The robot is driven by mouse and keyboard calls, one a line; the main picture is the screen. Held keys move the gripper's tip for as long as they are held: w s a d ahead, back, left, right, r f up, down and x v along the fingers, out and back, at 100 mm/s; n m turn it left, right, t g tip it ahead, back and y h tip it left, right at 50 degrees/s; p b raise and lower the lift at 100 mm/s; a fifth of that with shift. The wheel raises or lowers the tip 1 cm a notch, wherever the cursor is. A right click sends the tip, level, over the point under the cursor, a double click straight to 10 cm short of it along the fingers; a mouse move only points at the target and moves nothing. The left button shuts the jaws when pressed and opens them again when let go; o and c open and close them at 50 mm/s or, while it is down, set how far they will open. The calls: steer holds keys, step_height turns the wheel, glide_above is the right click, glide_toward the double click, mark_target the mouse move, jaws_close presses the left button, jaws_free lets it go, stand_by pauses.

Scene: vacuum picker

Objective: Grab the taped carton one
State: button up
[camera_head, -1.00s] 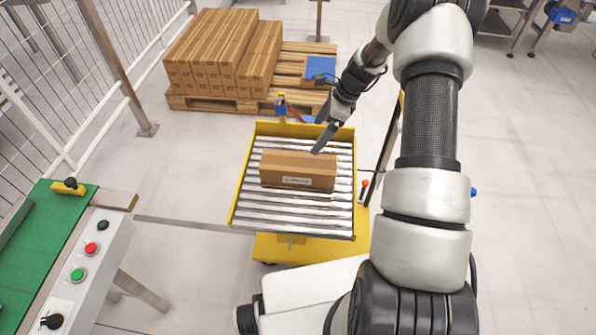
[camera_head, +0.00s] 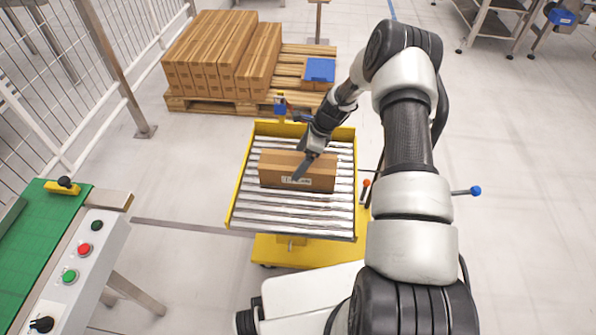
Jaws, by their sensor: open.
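The taped carton (camera_head: 275,171) is a long brown box with a white label on its front face. It lies on the silver rollers of the yellow-framed roller cart (camera_head: 280,222), in the middle of the picture. My gripper (camera_head: 300,172) is over the carton's right half, with a dark finger pointing down across its top and front. The finger hides part of the label. My gripper is open and holds nothing. I cannot tell whether the finger touches the carton.
A wooden pallet (camera_head: 215,105) with several stacked cartons and a blue box (camera_head: 319,70) stands behind the cart. A green conveyor (camera_head: 45,235) with a button panel (camera_head: 83,250) is at left, beside a wire fence (camera_head: 60,110).

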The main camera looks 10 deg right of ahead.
steer(key=shift+x, duration=1.1)
steer(key=shift+r, duration=0.1)
steer(key=c, duration=1.6)
